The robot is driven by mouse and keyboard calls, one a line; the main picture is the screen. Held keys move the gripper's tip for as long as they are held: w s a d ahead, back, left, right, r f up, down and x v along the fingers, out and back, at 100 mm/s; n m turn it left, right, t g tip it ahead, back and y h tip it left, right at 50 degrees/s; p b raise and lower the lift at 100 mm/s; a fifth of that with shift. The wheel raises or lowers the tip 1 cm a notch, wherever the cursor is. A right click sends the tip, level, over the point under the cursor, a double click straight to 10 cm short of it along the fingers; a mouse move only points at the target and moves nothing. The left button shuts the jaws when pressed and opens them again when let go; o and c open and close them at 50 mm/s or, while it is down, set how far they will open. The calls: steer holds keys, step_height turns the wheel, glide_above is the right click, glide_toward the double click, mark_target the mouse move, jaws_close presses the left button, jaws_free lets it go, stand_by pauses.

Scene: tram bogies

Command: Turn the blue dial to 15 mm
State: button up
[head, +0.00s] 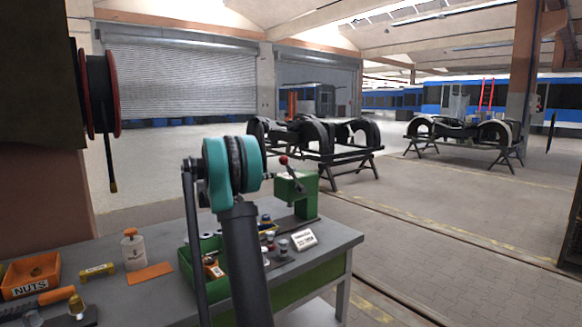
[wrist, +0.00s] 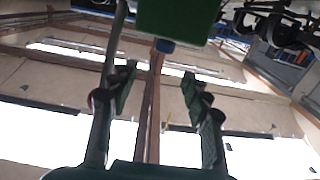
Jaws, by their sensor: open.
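A small blue part (wrist: 165,46), which looks like the blue dial, sticks out from the edge of a green block (wrist: 178,18) at the top of the wrist view. Its scale or markings cannot be read. My gripper (wrist: 159,72) is open and empty, its two dark fingers apart. The blue part shows beyond the fingertips, roughly in line with the gap, and no contact shows. In the head view the green device (head: 297,197) stands on the workbench, with a red-knobbed lever (head: 284,160). The blue dial cannot be made out there, and my arm hides most of my gripper.
The grey workbench (head: 335,243) carries a green tray (head: 187,265), a white bottle (head: 133,250), an orange NUTS bin (head: 32,275) and a white label card (head: 304,239). A cable reel (head: 97,95) hangs at left. Bogies on stands (head: 320,140) are behind; floor at right is clear.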

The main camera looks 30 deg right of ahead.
glide_toward(298, 174)
steer(key=d+r, duration=0.1)
steer(key=d, duration=0.2)
steer(key=d+r, duration=0.1)
steer(key=d, duration=0.2)
steer(key=w+d+r, duration=0.1)
steer(key=d, duration=0.3)
steer(key=shift+r, duration=0.1)
steer(key=shift+c, duration=0.3)
jaws_close()
